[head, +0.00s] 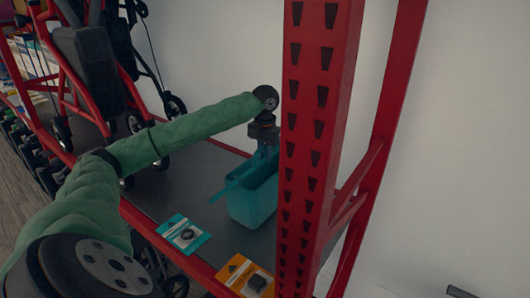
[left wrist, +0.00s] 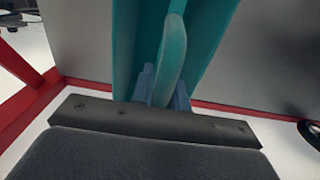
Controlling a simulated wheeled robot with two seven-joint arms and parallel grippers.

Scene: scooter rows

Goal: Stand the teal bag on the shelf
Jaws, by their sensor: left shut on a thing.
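The teal bag (head: 252,203) is upright at the right end of the grey shelf (head: 185,183), partly hidden behind the red post. I cannot tell whether its base touches the shelf. My left gripper (head: 266,143) is above the bag and shut on its handle. In the left wrist view, the blue-grey fingertips (left wrist: 164,88) close around the teal handle (left wrist: 171,52), with the bag's sides (left wrist: 126,45) beyond. My right gripper is not in view.
A red perforated post (head: 315,130) stands close to the bag's right. A teal card (head: 183,234) and an orange card (head: 243,276) lie at the shelf's front edge. Dark scooters with wheels (head: 175,106) stand to the left. Bare shelf lies between them and the bag.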

